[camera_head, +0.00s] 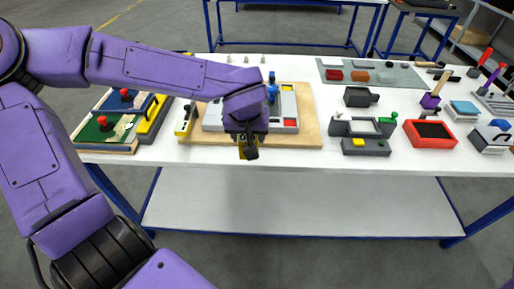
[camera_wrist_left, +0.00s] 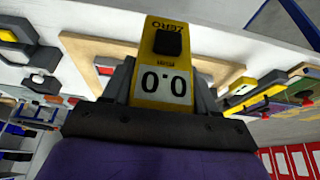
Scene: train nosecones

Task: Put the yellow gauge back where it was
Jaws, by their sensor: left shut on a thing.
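My left gripper (camera_head: 248,148) is shut on the yellow gauge (camera_wrist_left: 152,92) and holds it near the front edge of the table. In the left wrist view the gauge sits between the fingers, with a black button, the word ZERO and a white display reading 0.0. My right gripper is not in view.
Cases with red knobs stand left. A grey holder (camera_head: 366,147) and a red tray (camera_head: 430,133) stand right. The table front between has free room.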

